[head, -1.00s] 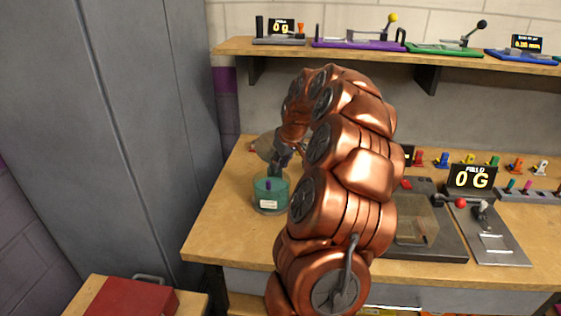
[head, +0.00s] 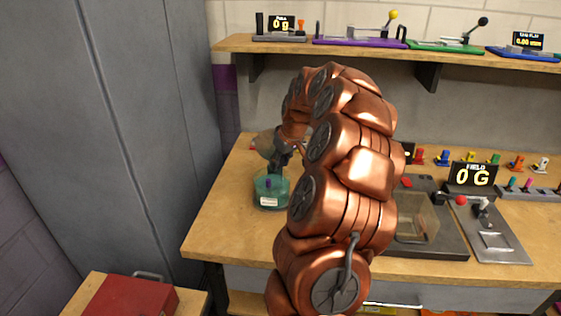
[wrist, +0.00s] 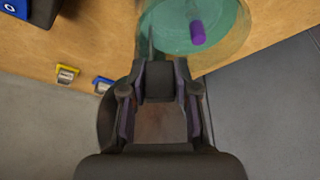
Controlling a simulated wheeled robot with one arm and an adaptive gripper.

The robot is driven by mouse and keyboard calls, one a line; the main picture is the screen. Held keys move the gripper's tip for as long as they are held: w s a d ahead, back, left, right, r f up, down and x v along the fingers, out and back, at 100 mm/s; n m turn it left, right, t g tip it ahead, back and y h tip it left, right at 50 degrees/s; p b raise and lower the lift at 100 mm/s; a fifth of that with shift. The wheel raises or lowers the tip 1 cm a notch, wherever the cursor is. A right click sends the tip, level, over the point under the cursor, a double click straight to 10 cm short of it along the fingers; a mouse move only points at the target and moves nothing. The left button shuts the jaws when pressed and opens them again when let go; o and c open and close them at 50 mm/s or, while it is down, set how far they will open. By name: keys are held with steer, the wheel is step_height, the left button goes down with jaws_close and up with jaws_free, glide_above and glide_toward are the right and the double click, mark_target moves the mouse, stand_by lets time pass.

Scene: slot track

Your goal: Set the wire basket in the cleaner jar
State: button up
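The cleaner jar (head: 270,199) is a clear glass jar of teal liquid with a white label, upright on the bench left of my arm. In the wrist view the jar (wrist: 212,45) is at the top. A purple peg, apparently the handle of the wire basket (wrist: 197,33), stands inside it; the peg also shows in the head view (head: 268,183). The basket's mesh cannot be made out.
My arm hides the bench middle. A gauge reading 0 G (head: 472,178) and several coloured pegs stand right. A shelf (head: 235,45) with instruments hangs above. A grey cabinet (head: 110,110) and a red box (head: 130,297) are left. Bare bench lies in front of the jar.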

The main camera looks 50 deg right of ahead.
steer(key=o, duration=0.5)
steer(key=shift+r, duration=0.1)
steer(key=v, duration=1.1)
steer(key=shift+s+a+r, duration=0.1)
steer(key=shift+r, duration=0.3)
steer(key=s+a+f+n+g+y, duration=0.1)
steer(key=s+a+n+g+y, duration=0.2)
steer(key=a, duration=2.5)
steer(key=s+a+f+g, duration=0.1)
steer(key=s+a+f, duration=0.1)
steer(key=s+a, duration=0.2)
steer(key=s+a+f+g+h+p, duration=0.1)
steer(key=s+a+f, duration=0.2)
steer(key=s, duration=0.7)
steer(key=s+a+f+m+g+h, duration=0.1)
steer(key=s+a+f, duration=0.2)
steer(key=s, duration=0.5)
steer(key=shift+s+a+f+p, duration=0.1)
steer(key=shift+a+p, duration=0.1)
steer(key=shift+a, duration=0.2)
steer(key=shift+a+f+p, duration=0.15)
steer(key=shift+a, duration=0.3)
